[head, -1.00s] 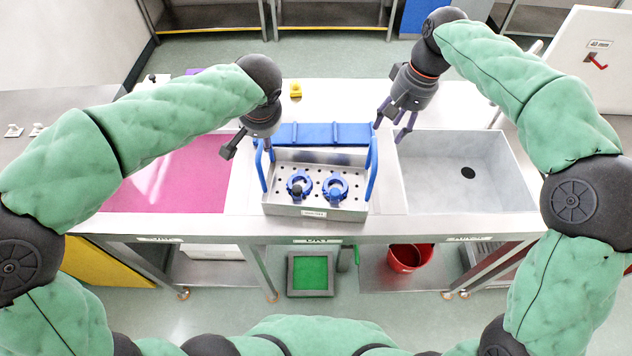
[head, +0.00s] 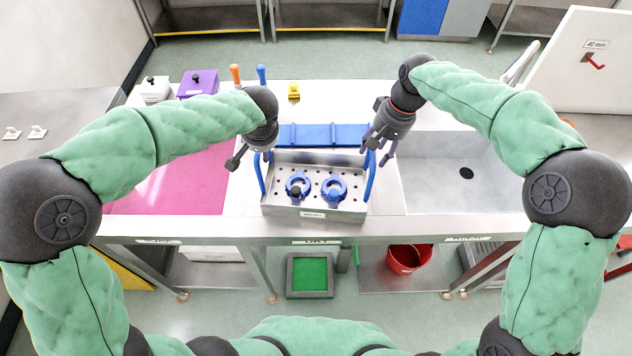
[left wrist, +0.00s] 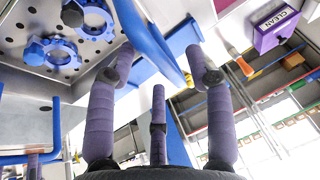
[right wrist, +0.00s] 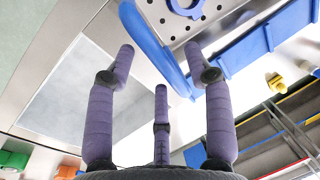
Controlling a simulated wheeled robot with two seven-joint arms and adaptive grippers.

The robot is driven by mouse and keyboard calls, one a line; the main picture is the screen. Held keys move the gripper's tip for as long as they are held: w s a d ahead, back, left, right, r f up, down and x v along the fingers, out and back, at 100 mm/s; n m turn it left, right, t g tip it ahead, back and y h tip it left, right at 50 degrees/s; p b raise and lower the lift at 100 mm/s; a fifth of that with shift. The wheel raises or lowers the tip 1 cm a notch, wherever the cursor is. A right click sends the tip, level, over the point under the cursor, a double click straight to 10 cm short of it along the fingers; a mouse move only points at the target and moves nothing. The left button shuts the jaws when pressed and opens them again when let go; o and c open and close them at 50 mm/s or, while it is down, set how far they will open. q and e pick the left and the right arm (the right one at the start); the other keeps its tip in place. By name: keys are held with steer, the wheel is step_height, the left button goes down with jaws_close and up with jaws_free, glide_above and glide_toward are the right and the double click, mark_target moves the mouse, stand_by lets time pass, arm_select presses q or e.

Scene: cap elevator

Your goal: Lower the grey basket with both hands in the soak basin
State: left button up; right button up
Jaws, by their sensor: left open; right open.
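The grey basket (head: 345,202) stands on the middle section of the counter, with blue ring-shaped parts (head: 298,186) in it. It has a left blue handle (head: 260,175) and a right blue handle (head: 370,174). My left gripper (head: 254,162) is open at the left handle, which crosses between its fingers in the left wrist view (left wrist: 150,45). My right gripper (head: 377,150) is open at the right handle, which runs between its fingers in the right wrist view (right wrist: 158,48). Contact is unclear on both sides. The soak basin (head: 180,182), filled with pink, is left of the basket.
An empty grey basin (head: 440,185) with a dark drain is on the right. A blue slab (head: 320,135) lies behind the basket. White and purple boxes (head: 196,84) and a yellow piece (head: 294,91) stand at the back. A red bucket (head: 405,257) is below.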

arm_select(q)
steer(key=shift+x, duration=0.95)
arm_select(e)
steer(key=shift+a+f, duration=0.2)
steer(key=shift+f, duration=0.75)
arm_select(q)
jaws_close()
arm_select(e)
jaws_close()
arm_select(q)
steer(key=shift+w+r, duration=0.15)
steer(key=shift+r, duration=0.05)
arm_select(e)
steer(key=shift+w+r, duration=0.1)
steer(key=shift+r, duration=0.1)
